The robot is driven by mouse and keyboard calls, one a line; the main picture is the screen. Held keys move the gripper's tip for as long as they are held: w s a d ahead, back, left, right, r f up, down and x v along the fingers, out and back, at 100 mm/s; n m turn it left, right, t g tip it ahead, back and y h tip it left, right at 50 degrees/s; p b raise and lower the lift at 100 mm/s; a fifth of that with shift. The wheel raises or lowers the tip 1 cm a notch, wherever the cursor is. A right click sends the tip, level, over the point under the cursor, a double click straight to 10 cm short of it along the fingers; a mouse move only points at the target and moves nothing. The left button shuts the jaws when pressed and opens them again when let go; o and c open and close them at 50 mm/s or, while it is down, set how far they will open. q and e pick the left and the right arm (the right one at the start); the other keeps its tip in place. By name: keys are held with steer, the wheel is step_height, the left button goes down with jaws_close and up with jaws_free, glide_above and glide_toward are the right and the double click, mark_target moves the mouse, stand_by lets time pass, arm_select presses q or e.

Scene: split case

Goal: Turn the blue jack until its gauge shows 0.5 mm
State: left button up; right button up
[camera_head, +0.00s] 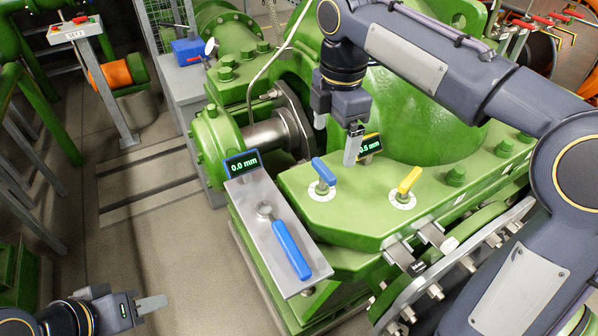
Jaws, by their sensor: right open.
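The blue jack (323,174) has a blue lever handle and stands on the green casing flange over a white dial ring. Its blue-framed gauge (241,164) reads 0.0 mm. My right gripper (337,134) is open and empty, with its fingers pointing down, above and behind the blue jack and apart from it. My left gripper (148,304) is low at the bottom left, far from the jack. Its fingers show edge-on, so I cannot tell whether they are apart.
A yellow jack (405,187) stands to the right, its gauge (370,145) reading 0.5 mm, partly hidden by a finger. A blue-handled wrench (289,248) lies on a grey plate (248,200) at the front left. The floor (165,240) left of the casing is clear.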

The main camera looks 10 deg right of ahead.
mark_target(324, 168)
steer(key=shift+w+a+f+n, duration=0.35)
steer(key=shift+w+a+n, duration=0.05)
steer(key=shift+w+a, duration=0.2)
steer(key=shift+f, duration=0.15)
step_height(324, 168, down, 7)
steer(key=shift+f+b, duration=0.1)
steer(key=shift+b, duration=0.35)
steer(key=c, duration=1)
